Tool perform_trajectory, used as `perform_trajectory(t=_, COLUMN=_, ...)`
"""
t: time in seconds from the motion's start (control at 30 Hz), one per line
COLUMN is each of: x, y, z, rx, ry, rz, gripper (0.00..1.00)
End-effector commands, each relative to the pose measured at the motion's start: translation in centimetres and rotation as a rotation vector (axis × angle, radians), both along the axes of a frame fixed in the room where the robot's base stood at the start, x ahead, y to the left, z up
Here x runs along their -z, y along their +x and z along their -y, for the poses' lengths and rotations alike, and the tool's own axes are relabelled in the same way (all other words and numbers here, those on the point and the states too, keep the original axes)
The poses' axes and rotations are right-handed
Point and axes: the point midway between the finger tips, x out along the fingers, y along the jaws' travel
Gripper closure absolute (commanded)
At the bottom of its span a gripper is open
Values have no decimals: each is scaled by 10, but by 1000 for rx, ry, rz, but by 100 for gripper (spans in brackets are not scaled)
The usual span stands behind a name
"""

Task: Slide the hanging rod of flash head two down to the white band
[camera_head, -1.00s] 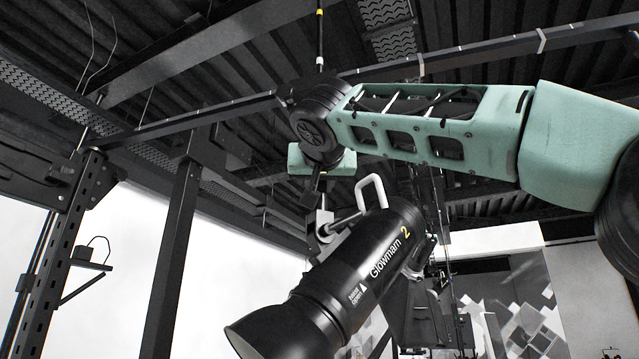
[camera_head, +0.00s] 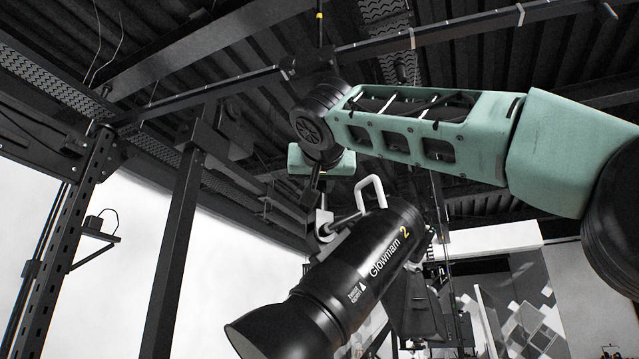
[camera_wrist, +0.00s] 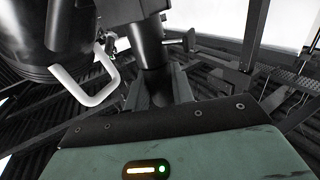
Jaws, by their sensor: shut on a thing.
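Flash head two (camera_head: 360,275) is a black cylinder lettered "Glowmann 2" with a white handle (camera_head: 371,190). It hangs tilted, its wide end down to the left. The hanging rod (camera_head: 319,38) shows above my arm, with a yellow mark near the top. It meets a dark clamp at the rail (camera_head: 305,66). No white band can be made out on it. My gripper (camera_head: 318,192) is beside the head, below my mint wrist. In the wrist view my gripper (camera_wrist: 160,88) is shut on a dark cylindrical part (camera_wrist: 148,48), beside the white handle (camera_wrist: 88,92).
A long dark rail (camera_head: 450,48) crosses under the ribbed ceiling. Dark steel posts (camera_head: 172,245) stand at the left before a bright white wall. A perforated upright (camera_head: 75,230) carries a small bracket. Other hanging gear is behind the flash head.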

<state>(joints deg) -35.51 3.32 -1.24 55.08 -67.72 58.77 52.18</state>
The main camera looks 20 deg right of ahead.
Motion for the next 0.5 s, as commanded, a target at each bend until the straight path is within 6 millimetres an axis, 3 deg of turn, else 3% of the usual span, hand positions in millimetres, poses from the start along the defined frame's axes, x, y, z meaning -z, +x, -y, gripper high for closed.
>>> perform_trajectory(t=0.03, x=-1, y=0, z=0, rx=-1, ry=1, rz=1, gripper=70)
perform_trajectory(t=0.1, x=-1, y=0, z=0, rx=-1, ry=1, rz=1, gripper=56)
perform_trajectory(t=0.5, x=0, y=-9, z=-3, rx=-3, ry=1, rz=4, gripper=56)
